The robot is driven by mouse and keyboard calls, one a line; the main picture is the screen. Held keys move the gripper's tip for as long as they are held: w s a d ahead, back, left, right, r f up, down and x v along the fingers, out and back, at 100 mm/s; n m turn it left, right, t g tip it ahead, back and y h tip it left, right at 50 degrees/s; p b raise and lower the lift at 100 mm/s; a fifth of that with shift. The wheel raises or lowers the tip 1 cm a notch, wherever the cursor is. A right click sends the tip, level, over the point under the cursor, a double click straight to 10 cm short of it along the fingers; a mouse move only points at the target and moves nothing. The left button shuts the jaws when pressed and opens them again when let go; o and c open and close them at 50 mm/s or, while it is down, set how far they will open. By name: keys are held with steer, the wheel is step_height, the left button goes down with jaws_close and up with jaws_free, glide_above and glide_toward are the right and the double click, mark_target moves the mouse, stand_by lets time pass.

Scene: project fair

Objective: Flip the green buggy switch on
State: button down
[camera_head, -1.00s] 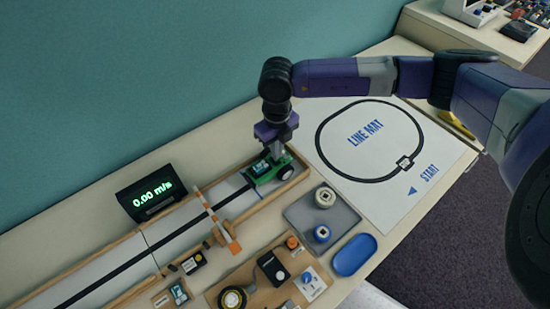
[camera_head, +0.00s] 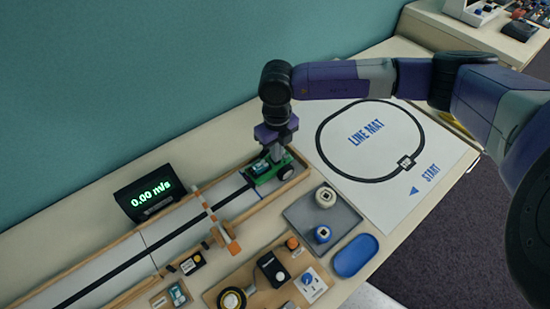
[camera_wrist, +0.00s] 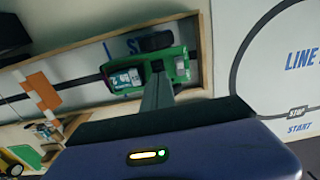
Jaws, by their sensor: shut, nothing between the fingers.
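The green buggy (camera_head: 263,172) sits at the right end of the wooden-walled track, directly under my gripper (camera_head: 277,157). In the wrist view the green buggy (camera_wrist: 132,74) shows its green body, a small grey-blue screen and dark wheels. My gripper (camera_wrist: 157,76) is shut and empty, pointing down, with its tips over or against a small dark part on the buggy's top. That part is mostly hidden by the fingers, so I cannot tell the switch's position or whether the tips touch it.
An orange-and-white barrier (camera_head: 216,219) crosses the track (camera_head: 175,243) left of the buggy. A display (camera_head: 151,193) reads 0.00 m/s. A grey tray (camera_head: 350,222) with two spools, a blue tray (camera_head: 355,256) and the line mat (camera_head: 428,150) lie nearby.

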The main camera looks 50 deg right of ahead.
steer(key=shift+f, duration=0.3)
steer(key=shift+r, duration=0.15)
steer(key=shift+r+p, duration=2.05)
steer(key=shift+r, duration=1.4)
